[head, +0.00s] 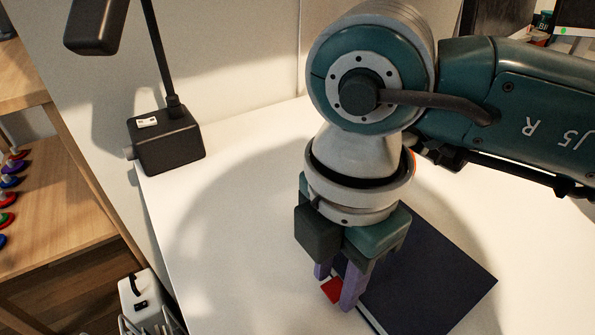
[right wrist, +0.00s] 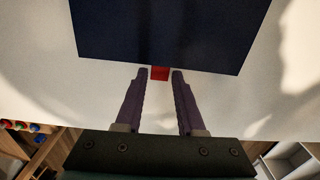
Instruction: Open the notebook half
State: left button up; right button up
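A dark navy notebook (head: 428,272) lies closed on the white table, partly hidden behind my right arm in the head view. It also shows at the top of the right wrist view (right wrist: 165,32). A small red tab (head: 331,290) sticks out from its edge; in the right wrist view the red tab (right wrist: 160,73) is centred between the fingertips, just beyond them. My right gripper (head: 337,288) is pointed down at that edge with its purple fingers apart, one on each side of the tab. Nothing is seen clamped in it. My left gripper is not in view.
A black desk lamp (head: 166,143) stands at the table's left back corner. The white table (head: 225,240) is clear left of the notebook. A wooden shelf (head: 60,215) with several coloured round items stands at the left, beyond the table edge.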

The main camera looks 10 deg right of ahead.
grip_shut()
dwell(1.0)
